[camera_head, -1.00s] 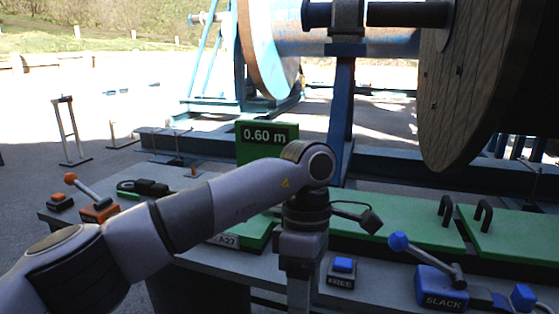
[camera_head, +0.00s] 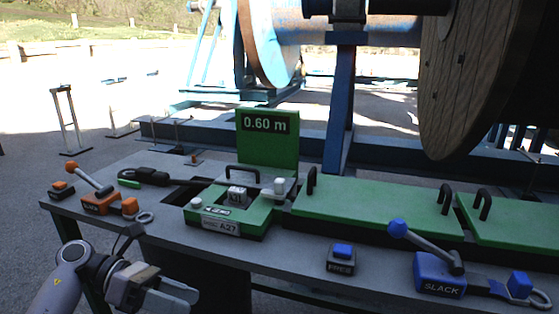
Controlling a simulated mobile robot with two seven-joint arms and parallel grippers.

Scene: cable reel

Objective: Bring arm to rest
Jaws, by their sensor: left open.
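My left arm comes in low at the bottom left. My left gripper (camera_head: 178,294) is at the lower left, in front of the grey table's (camera_head: 290,252) near edge. It is open, and I see nothing between its fingers; its lower part is cut off by the frame edge. My right gripper is not in view.
On the table stand an orange lever (camera_head: 97,200), a green unit (camera_head: 232,209) labelled A27, a display (camera_head: 268,138) reading 0.60 m, a blue FREE button (camera_head: 342,254) and a blue SLACK lever (camera_head: 437,272). Large wooden reels (camera_head: 480,80) stand behind green covers (camera_head: 375,210).

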